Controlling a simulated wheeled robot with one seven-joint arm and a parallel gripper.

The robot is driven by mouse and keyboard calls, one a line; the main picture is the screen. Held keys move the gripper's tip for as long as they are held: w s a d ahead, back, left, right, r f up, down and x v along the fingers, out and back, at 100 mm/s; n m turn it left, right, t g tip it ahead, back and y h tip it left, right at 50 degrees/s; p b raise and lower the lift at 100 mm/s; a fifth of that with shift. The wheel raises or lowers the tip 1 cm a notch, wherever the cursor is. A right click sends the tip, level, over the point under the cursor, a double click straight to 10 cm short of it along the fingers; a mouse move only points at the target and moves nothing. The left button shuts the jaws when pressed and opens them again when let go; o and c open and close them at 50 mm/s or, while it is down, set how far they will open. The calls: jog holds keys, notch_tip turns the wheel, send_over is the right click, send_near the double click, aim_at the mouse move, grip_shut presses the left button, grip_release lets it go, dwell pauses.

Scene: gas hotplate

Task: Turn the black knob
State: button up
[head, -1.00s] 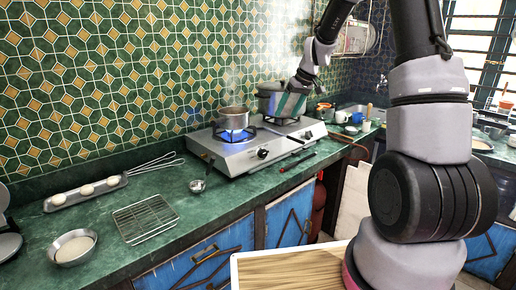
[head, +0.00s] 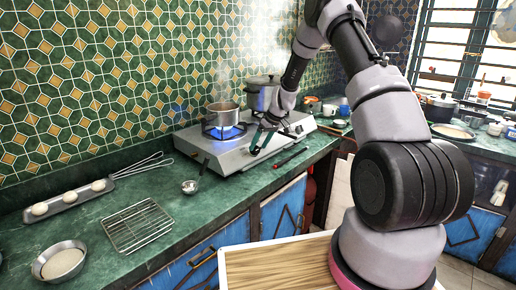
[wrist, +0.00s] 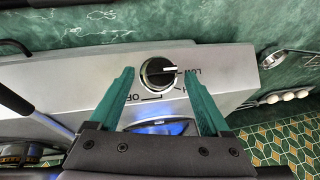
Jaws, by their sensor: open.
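The black knob (wrist: 158,73) is on the sloped grey front panel of the gas hotplate (head: 225,152). In the wrist view it has a pale pointer line aimed right, toward a label that reads like "LO"; other markings show below it. My gripper (wrist: 157,77) is open, with one green finger on each side of the knob and a visible gap on both sides. In the head view my gripper (head: 261,140) is at the hotplate's front, and it largely hides the knob there.
A steaming pot (head: 223,114) stands over a lit blue flame (head: 224,133); a bigger pot (head: 262,92) is behind my arm. A black-handled utensil (head: 290,157), a small metal cup (head: 190,187) and a wire rack (head: 138,226) lie on the green counter.

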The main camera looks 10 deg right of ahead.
jog(key=shift+x, duration=0.85)
grip_shut()
